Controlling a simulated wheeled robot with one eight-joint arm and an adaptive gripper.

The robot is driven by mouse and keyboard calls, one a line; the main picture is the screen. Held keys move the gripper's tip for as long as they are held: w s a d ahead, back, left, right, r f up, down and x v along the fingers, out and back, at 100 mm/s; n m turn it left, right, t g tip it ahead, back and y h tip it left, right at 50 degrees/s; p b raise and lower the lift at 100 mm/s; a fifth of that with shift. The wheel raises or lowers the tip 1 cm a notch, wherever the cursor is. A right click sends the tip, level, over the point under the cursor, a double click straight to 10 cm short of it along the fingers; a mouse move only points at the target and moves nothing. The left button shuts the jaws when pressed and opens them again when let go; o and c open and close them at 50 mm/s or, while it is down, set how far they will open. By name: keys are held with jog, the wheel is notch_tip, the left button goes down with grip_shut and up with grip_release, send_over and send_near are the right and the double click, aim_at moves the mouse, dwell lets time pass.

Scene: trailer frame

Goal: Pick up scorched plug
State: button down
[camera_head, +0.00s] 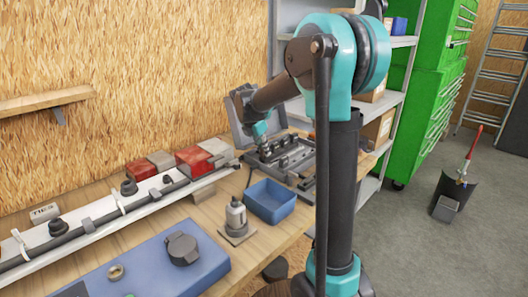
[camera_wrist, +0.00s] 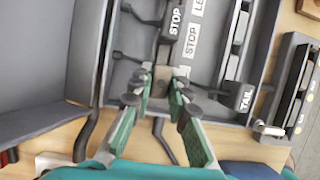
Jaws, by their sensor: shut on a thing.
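My gripper (camera_wrist: 164,88) reaches down into a grey case in the wrist view, its green-padded fingers closed on either side of a small brownish-grey block. This block (camera_wrist: 162,78) looks like the scorched plug, though the fingers partly cover it and I cannot make out scorch marks. It sits just below a dark piece labelled STOP, and I cannot tell whether it touches the case. In the head view my gripper (camera_head: 265,150) is at the grey case (camera_head: 290,160) at the bench's far end; the plug cannot be made out there.
Labels STOP and TAIL (camera_wrist: 245,97) mark dark pieces in the case. A white rail with a dark cable (camera_head: 100,222) runs along the wall side.

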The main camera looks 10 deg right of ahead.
notch_tip(320, 180, up, 20)
jog(key=shift+f, duration=0.15)
dwell(1.1)
